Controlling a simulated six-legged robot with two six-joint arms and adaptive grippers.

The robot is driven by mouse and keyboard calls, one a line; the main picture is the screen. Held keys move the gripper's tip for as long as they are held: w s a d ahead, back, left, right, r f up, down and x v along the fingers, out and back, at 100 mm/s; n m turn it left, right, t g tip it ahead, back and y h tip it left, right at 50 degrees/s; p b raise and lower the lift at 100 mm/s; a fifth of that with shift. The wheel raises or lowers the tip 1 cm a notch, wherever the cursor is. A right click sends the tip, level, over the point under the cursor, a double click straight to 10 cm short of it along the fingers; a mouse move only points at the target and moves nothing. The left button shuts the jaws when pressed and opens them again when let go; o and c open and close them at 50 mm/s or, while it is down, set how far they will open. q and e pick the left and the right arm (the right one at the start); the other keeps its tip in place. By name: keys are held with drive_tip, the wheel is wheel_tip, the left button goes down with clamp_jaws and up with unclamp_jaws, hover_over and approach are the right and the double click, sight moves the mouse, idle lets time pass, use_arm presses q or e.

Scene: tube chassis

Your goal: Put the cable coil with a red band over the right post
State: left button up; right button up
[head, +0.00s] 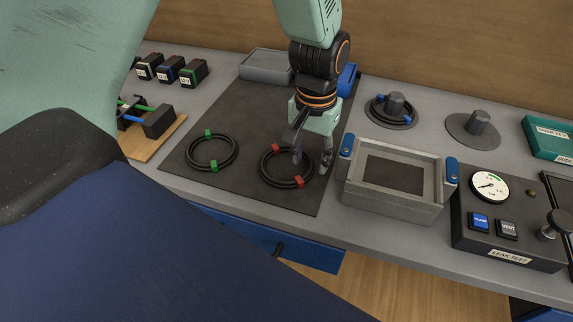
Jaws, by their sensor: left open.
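The cable coil with a red band (265,178) is a black ring lying flat on the dark mat, with red bands at its top and bottom. My left gripper (311,163) is open, pointing down at the coil's right side. One fingertip shows over the inside of the ring and the other just outside it; I cannot tell its exact height. The right post (479,122) is a grey peg on a round base, with no coil on it. The left post (395,102) has a coil with blue bands (376,118) around it. My right gripper is not in view.
A coil with green bands (190,153) lies left on the mat (235,110). A grey frame box with blue latches (390,206) stands between the mat and the leak-test unit (500,250). A grey tray (266,66) is at the back. Small labelled blocks (172,72) stand far left.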

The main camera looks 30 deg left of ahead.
sight(308, 171)
use_arm(q)
wheel_tip(308, 171, down, 3)
drive_tip(key=shift+r, duration=0.2)
drive_tip(key=shift+a+f, duration=0.2)
drive_tip(key=shift+f, duration=0.15)
drive_tip(key=shift+s+r, duration=0.1)
drive_tip(key=shift+d, duration=0.1)
drive_tip(key=shift+c, duration=0.8)
clamp_jaws()
